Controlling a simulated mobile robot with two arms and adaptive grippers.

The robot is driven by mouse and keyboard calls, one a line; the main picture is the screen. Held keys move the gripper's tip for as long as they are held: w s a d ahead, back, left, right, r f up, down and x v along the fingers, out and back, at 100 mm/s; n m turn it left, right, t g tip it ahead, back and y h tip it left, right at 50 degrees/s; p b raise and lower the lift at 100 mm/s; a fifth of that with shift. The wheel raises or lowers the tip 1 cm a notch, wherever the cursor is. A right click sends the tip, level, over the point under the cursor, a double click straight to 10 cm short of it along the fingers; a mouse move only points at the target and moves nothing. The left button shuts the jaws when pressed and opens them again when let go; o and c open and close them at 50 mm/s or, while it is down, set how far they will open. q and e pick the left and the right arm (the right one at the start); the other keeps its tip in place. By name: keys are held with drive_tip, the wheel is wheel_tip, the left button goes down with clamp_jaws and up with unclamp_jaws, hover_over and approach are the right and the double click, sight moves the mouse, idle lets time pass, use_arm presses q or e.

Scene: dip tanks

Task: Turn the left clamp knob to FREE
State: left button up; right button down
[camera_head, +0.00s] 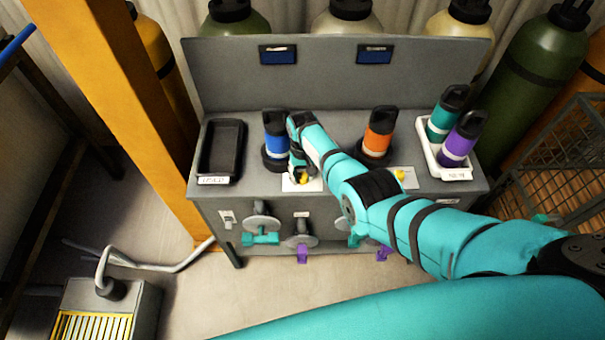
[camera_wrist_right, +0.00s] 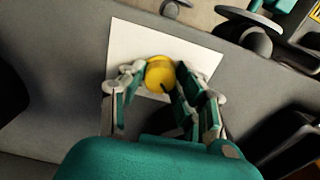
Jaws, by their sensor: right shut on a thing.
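The left clamp knob (camera_head: 303,177) is a small yellow knob on a white label plate, at the front of the grey bench below the blue bottle (camera_head: 276,136). It also shows in the right wrist view as a yellow round knob (camera_wrist_right: 160,72) with a dark mark on its lower edge. My right gripper (camera_wrist_right: 157,84) is shut on the knob, a finger on each side. The label's lettering cannot be read. The right clamp knob (camera_head: 399,174), also yellow, is partly behind my right arm. My left gripper is not in view.
An orange bottle (camera_head: 378,135) stands in a dark holder right of my forearm. A white tray (camera_head: 458,174) with teal and purple bottles is at the right, an empty black tray (camera_head: 222,150) at the left. An orange post (camera_head: 125,100) rises left of the bench.

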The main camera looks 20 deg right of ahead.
sight(303, 175)
drive_tip(key=c, duration=0.9)
unclamp_jaws()
drive_tip(key=shift+c, duration=0.2)
wheel_tip(303, 175, up, 12)
